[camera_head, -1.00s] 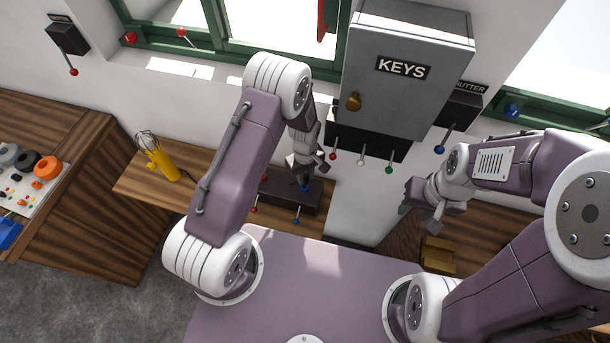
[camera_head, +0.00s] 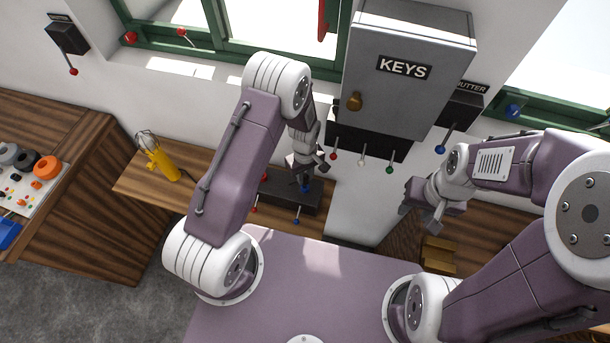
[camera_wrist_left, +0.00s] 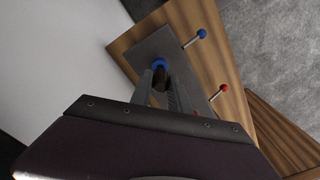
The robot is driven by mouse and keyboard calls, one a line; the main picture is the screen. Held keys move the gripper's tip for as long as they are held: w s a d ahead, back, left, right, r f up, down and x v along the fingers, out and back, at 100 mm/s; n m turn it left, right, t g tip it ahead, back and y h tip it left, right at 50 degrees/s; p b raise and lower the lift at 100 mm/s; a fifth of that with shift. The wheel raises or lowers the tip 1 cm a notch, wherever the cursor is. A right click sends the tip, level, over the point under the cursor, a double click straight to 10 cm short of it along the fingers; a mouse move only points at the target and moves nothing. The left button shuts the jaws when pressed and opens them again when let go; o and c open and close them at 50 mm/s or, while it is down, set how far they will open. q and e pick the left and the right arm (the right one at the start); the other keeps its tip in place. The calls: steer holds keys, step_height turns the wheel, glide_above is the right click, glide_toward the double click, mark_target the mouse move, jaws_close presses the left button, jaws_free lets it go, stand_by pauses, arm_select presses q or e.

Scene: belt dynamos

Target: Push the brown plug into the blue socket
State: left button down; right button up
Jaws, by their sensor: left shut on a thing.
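My left gripper (camera_wrist_left: 160,88) is shut on the brown plug (camera_wrist_left: 160,78), which shows dark between its fingers in the left wrist view. The blue socket (camera_wrist_left: 159,63) is a blue ring on a dark grey box, right at the plug's far end. I cannot tell whether the plug's tip is inside the ring or just in front of it. In the head view the blue socket (camera_head: 305,188) shows just below my left gripper (camera_head: 304,172), and the plug cannot be made out. My right gripper (camera_head: 419,213) is apart on the right, its fingers spread and empty.
The dark box (camera_head: 285,190) sits on a wooden shelf (camera_head: 140,185) and has a red lever (camera_head: 254,209) and a blue lever (camera_head: 297,221). A grey KEYS cabinet (camera_head: 405,100) hangs close on the right.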

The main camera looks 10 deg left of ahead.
mark_target(305, 181)
arm_select(q)
steer(key=shift+f+b, duration=1.4)
steer(key=shift+f, duration=0.2)
steer(key=c, duration=1.2)
jaws_free()
steer(key=shift+o, duration=0.2)
steer(key=shift+r, duration=0.4)
step_height(305, 181, up, 8)
steer(key=shift+r+b, duration=0.15)
steer(key=shift+b, duration=0.95)
